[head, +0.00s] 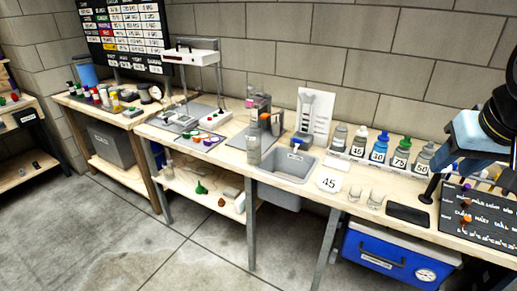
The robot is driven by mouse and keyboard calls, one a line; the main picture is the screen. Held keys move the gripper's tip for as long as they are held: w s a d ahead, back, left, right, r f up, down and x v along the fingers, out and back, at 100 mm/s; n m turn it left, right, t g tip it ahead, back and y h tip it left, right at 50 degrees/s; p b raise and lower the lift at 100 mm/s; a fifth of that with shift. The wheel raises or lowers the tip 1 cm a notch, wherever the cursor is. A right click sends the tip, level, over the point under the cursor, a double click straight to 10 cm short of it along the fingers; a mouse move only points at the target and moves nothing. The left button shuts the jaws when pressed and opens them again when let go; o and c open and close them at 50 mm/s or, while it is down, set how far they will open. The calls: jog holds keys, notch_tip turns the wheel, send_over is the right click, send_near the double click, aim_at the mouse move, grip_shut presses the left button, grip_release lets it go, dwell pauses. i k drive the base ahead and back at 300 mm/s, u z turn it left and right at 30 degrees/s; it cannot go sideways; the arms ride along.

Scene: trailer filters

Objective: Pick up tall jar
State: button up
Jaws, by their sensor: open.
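A tall greyish, clear-looking jar (254,149) stands upright on the bench at the left edge of the sink, in front of some dark and orange-brown items. It is small in the picture, and I cannot be sure that it is the tall jar of the task. My gripper (436,187) is at the far right, above the bench, well away from this jar. A dark finger points down below its pale blue body. It is open, and nothing shows between its fingers, though part of it is hard to make out.
A grey sink (285,163) is set into the bench. Several numbered bottles (379,148) stand in a row behind two small glasses (376,199). A black board (475,212) and a dark flat pad (408,214) lie at right. A blue cooler (395,262) sits below. The floor in front is clear.

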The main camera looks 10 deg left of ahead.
aim_at(254, 147)
jog(key=u, duration=0.05)
jog(key=i, duration=0.9)
jog(key=z, duration=0.05)
